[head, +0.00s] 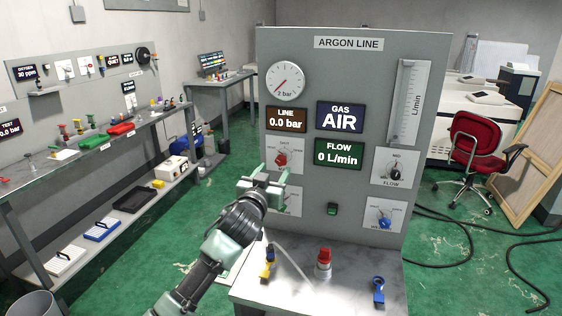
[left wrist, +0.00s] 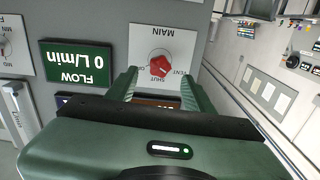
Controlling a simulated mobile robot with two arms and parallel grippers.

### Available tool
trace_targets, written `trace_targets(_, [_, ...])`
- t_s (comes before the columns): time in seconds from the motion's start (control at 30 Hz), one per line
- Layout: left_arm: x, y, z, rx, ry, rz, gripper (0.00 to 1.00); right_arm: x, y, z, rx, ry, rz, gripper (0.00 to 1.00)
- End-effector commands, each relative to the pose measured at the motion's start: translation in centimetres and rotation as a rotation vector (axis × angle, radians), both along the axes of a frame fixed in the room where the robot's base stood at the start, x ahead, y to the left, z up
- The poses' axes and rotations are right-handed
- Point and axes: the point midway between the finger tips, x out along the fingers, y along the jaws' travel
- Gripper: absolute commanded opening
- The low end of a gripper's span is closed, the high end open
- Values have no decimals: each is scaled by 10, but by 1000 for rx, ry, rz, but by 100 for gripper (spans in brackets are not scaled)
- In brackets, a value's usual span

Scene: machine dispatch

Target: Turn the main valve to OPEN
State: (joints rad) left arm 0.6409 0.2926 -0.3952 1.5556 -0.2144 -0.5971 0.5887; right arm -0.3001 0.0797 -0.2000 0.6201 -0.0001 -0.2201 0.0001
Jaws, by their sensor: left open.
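The main valve is a red knob (head: 281,159) on a white plate on the left part of the grey ARGON LINE panel (head: 345,65). My left gripper (head: 264,181) is open and empty, just in front of and below the knob in the head view. In the left wrist view its fingers (left wrist: 158,86) stand on either side of the knob, seemingly without touching it. My right gripper is out of view.
The displays (head: 340,117) read LINE 0.0 bar, GAS AIR and FLOW 0 L/min. A flow knob (head: 395,174) and a blue knob (head: 385,221) are at right. A plate below the main valve is partly hidden by my gripper.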

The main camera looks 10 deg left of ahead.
Motion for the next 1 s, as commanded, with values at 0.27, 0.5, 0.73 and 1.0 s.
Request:
trace_targets(0.27, [35, -1, 3, -1, 0, 1, 52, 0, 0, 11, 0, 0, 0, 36])
trace_targets(0.5, [64, -2, 2, -2, 0, 1, 52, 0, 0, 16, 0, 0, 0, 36])
trace_targets(0.73, [75, -3, 0, 0, 1, 0, 52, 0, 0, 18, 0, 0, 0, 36])
trace_targets(1.0, [76, -3, 0, -1, 0, 0, 50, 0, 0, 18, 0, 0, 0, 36])
